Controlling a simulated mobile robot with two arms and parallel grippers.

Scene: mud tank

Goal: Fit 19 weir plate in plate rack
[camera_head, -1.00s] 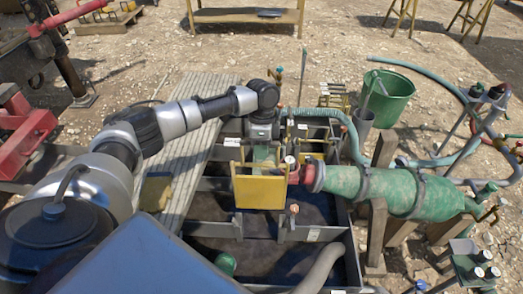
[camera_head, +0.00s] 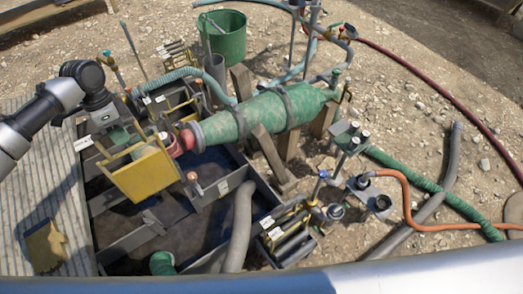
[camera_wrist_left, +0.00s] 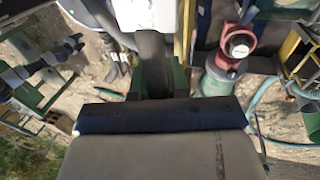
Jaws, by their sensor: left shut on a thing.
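My left gripper (camera_head: 119,137) reaches in from the left over the mud tank (camera_head: 190,228). In the left wrist view its green fingers (camera_wrist_left: 154,80) are shut on a dark grey, upright piece (camera_wrist_left: 151,48), which I take to be the weir plate. Most of it is hidden, and I read no number on it. A yellow panel (camera_head: 146,176) stands just in front of the gripper; how it relates to the held piece is unclear. A small rack with several plates (camera_head: 290,235) stands at the tank's right corner; I cannot tell whether it is the plate rack. My right gripper is out of view.
A green pump body (camera_head: 245,116) with a red fitting (camera_head: 187,138) lies right of the yellow panel. A grey hose (camera_head: 240,225) enters the tank. Another group of yellow-framed pieces (camera_head: 178,55) stands behind, near a green bucket (camera_head: 223,38). Wooden planks (camera_head: 40,190) line the left.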

